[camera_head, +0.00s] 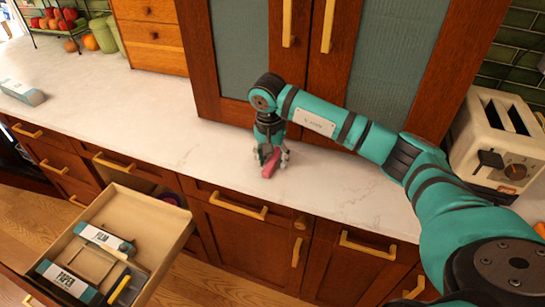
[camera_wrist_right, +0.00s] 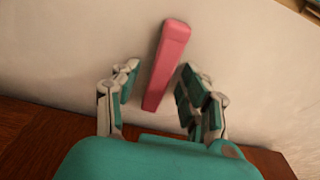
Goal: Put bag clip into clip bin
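A pink bag clip (camera_head: 266,166) is on the white counter near its front edge, below the tall wooden cabinet. My right gripper (camera_head: 270,156) is right at it, pointing down. In the right wrist view the clip (camera_wrist_right: 167,62) lies between the two spread fingers (camera_wrist_right: 157,88), with a gap on its left side and the right finger close to it. Whether the fingers touch it is not clear. No clip bin can be told for certain; the open drawer (camera_head: 168,214) has wooden compartments inside. My left gripper is not in view.
The drawer stands pulled out at the lower left, holding a film box (camera_head: 105,240), a paper box (camera_head: 68,281) and a yellow-black item (camera_head: 121,288). A toaster (camera_head: 497,142) stands at the right. A box (camera_head: 22,91) lies at the counter's left. The counter between is mostly clear.

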